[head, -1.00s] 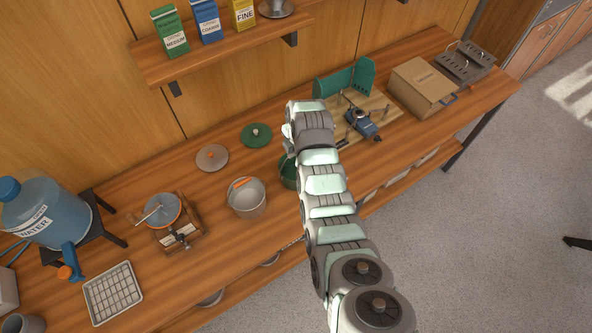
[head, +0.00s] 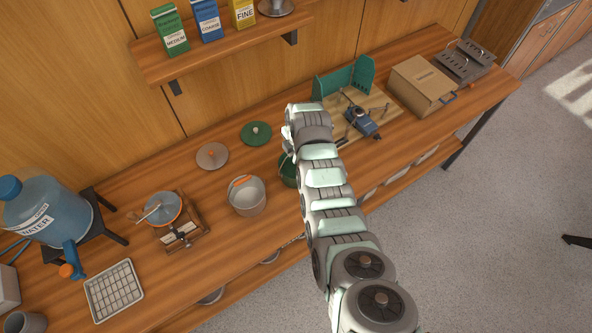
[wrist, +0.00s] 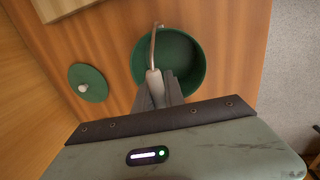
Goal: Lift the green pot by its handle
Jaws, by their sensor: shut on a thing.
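The green pot (wrist: 188,62) shows in the wrist view, open at the top, with its bail handle (wrist: 153,50) raised above the rim. My gripper (wrist: 157,88) is shut on the handle's pale grip, at the pot's near left side in that view. In the head view my arm hides most of the green pot (head: 288,170); only its left side shows. The fingers are hidden there. I cannot tell whether the pot touches the counter.
A green lid (head: 256,133) and a grey lid (head: 212,156) lie behind the pots. A grey pot (head: 246,196) with an orange handle grip stands to the left. A wooden board (head: 378,104) with a blue tool (head: 361,121) lies to the right. A shelf (head: 222,45) overhangs the back.

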